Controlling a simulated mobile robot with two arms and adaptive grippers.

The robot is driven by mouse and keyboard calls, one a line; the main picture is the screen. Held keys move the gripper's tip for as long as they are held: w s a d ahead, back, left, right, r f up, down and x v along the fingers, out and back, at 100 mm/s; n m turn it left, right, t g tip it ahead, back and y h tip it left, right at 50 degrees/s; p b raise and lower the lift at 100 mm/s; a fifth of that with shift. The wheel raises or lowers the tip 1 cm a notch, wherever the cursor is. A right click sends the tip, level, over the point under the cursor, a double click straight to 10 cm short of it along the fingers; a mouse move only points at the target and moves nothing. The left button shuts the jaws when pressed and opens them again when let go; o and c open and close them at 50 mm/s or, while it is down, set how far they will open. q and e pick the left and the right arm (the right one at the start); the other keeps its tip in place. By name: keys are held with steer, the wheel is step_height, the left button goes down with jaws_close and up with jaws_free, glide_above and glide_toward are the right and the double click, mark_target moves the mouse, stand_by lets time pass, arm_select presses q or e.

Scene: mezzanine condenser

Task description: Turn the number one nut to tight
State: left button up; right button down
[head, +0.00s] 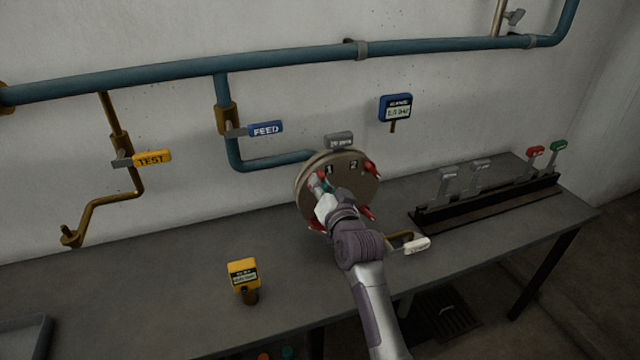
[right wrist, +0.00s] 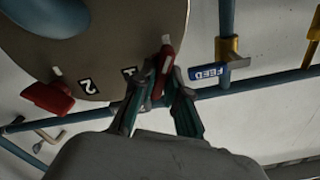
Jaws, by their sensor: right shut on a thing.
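The round tan flange cover (head: 345,198) stands on the bench against the wall, with red-handled nuts around its rim and the numbers 1 and 2 on its face. My right gripper (head: 320,183) is at its upper left, beside the number 1, and my arm hides part of the face. In the right wrist view my right gripper (right wrist: 163,82) has its teal fingers on either side of the red handle of the number one nut (right wrist: 166,58), shut on it. The number two nut (right wrist: 48,98) shows apart at the left. My left gripper is not in view.
The bench (head: 180,300) holds a yellow gauge (head: 243,275) at front and a rack of levers (head: 490,205) at right. A white-tagged lever (head: 416,245) is right of my arm. Blue pipes (head: 270,62) with FEED (head: 265,129) and TEST (head: 152,158) tags run along the wall.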

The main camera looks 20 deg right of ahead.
steer(key=c, duration=1.2)
jaws_free()
steer(key=s, duration=1.2)
steer(key=shift+d, duration=0.2)
